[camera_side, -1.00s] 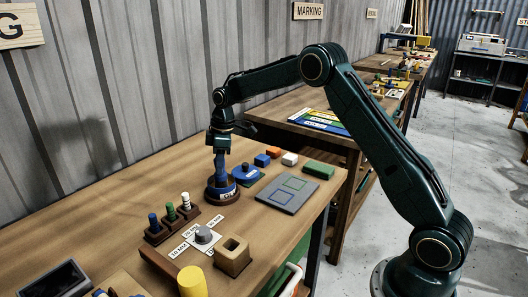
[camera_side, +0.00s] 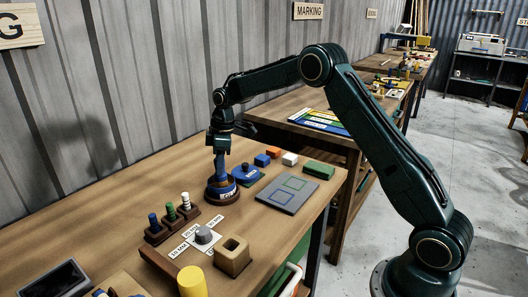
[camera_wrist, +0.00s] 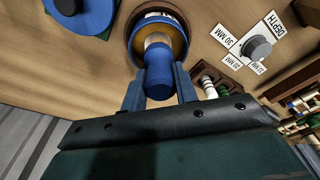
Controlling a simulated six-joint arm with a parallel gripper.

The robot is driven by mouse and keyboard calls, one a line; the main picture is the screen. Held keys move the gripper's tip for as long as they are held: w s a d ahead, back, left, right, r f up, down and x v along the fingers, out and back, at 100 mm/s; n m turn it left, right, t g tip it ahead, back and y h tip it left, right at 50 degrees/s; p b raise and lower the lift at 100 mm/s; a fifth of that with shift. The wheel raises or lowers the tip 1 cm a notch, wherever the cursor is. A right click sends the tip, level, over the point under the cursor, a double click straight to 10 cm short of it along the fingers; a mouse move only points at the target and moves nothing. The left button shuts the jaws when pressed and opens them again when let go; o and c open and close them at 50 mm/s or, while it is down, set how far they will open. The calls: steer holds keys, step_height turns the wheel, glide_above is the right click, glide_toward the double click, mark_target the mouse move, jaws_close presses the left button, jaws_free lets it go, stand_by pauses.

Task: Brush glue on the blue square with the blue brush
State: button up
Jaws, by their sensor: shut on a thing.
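My gripper (camera_side: 219,150) points down over the round brown glue pot (camera_side: 222,193) with its blue label. It is shut on the blue brush (camera_side: 220,165), which stands upright with its lower end inside the pot. In the wrist view, the blue brush (camera_wrist: 158,78) sits between the two fingers (camera_wrist: 159,92), its pale lower part in the pot's mouth (camera_wrist: 157,20). The bristle tip is hidden. A grey plate (camera_side: 268,195) lies to the right with two outlined squares.
A blue disc-like piece with a knob (camera_side: 246,175) stands close right of the pot. A rack of pegs (camera_side: 171,220), a grey dial (camera_side: 203,235) and a wooden block with a hole (camera_side: 232,256) stand nearer the camera.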

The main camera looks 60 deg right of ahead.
stand_by(0.5)
steer(key=shift+r, duration=3.5)
steer(key=shift+a, duration=0.1)
steer(key=shift+s+a+f+m, duration=0.15)
steer(key=shift+s+a+m, duration=0.15)
steer(key=s+a+f+m, duration=0.2)
steer(key=s+a+m, duration=0.1)
steer(key=s, duration=0.4)
steer(key=s+a+f+m+h, duration=0.1)
steer(key=s+a+f+m, duration=0.2)
steer(key=s+m, duration=0.2)
steer(key=shift+s+f+t, duration=0.15)
steer(key=shift+s+t, duration=0.15)
steer(key=shift+s, duration=1.05)
